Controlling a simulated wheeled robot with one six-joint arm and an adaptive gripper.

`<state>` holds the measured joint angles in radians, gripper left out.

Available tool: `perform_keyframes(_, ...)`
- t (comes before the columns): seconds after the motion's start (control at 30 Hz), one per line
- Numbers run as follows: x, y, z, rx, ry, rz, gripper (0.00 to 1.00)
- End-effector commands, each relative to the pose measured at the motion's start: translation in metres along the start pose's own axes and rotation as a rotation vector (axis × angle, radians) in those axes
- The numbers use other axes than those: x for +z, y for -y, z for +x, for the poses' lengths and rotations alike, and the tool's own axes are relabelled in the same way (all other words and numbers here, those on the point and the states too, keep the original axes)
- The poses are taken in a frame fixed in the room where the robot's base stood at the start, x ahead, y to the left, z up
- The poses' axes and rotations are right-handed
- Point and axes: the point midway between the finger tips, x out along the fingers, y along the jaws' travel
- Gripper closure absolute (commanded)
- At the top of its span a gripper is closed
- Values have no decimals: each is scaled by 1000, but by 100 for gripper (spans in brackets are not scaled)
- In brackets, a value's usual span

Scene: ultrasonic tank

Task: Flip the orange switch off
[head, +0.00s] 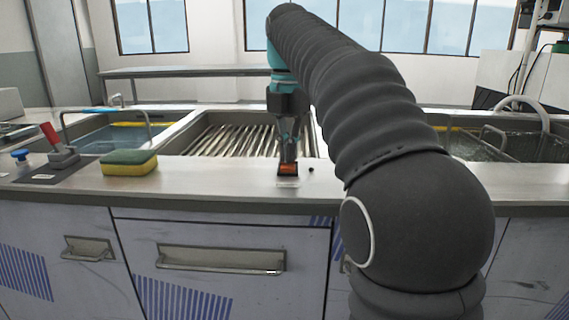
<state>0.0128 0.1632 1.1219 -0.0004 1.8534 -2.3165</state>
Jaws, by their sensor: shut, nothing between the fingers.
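The orange switch (288,170) sits on the steel counter's front ledge, in front of the ribbed middle basin. A small pale label or plate shows just below it. My gripper (288,158) points down and is shut and empty, with its fingertips right at the top of the switch. The fingers hide part of the switch, and I cannot tell whether they touch it or which way it is tipped.
A green and yellow sponge (130,168) lies on the ledge to the left. A red-handled lever (60,150) and a blue knob (20,155) stand farther left. A small black knob (311,170) is just right of the switch. Basins (120,137) lie behind the ledge.

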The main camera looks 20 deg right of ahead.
Motion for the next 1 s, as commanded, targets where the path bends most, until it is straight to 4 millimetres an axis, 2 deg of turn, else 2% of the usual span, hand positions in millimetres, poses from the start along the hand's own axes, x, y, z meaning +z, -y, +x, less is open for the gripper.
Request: perform_keyframes(1.0, 1, -1, -62, -2, -2, 0, 100)
